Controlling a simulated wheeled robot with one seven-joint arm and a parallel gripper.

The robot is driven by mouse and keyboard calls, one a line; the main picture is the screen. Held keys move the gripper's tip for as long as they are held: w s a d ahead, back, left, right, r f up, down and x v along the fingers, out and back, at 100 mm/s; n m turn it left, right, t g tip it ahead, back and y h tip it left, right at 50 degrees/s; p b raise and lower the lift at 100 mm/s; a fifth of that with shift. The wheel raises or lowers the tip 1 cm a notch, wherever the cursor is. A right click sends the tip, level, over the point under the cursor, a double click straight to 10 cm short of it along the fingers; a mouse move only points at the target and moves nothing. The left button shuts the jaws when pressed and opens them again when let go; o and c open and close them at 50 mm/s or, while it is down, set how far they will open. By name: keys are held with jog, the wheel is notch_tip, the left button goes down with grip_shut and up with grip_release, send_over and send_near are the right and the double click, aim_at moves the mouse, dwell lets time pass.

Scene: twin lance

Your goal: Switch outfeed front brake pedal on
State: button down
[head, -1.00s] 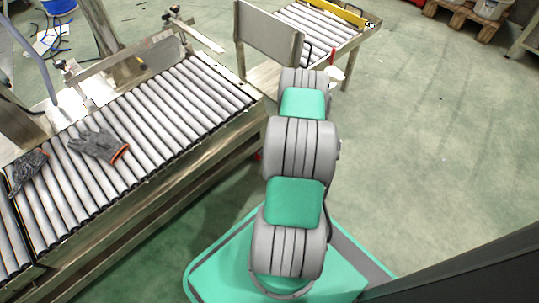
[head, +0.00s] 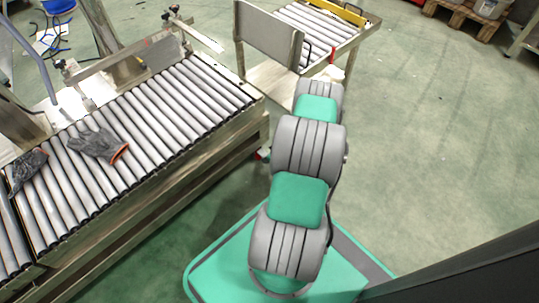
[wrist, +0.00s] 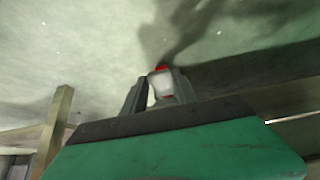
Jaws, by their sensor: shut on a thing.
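In the wrist view my gripper (wrist: 160,92) reaches toward the floor, its dark fingers shut on either side of a small red-and-white thing (wrist: 161,69), which looks like a brake pedal. Much of it is hidden by the fingers, so whether it is pressed cannot be told. In the head view my arm hides the gripper. A small red part (head: 263,154) shows low by the near conveyor's end leg; which pedal it is cannot be told.
A roller conveyor (head: 190,92) with dark gloves (head: 98,146) on it fills the left. A second roller table (head: 318,27) with a metal side panel (head: 268,33) stands at the back. Green floor (head: 430,140) is open on the right.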

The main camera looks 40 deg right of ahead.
jog(key=f+t, duration=0.1)
jog(key=t, duration=0.1)
jog(key=shift+s+f+t, duration=0.2)
jog(key=shift+f+t, duration=0.1)
jog(key=shift+f, duration=0.1)
jog(key=shift+f+t, duration=0.3)
jog(key=shift+t, duration=0.4)
jog(key=shift+w, duration=0.1)
jog(key=c, duration=1)
grip_release()
jog(key=shift+o, duration=0.2)
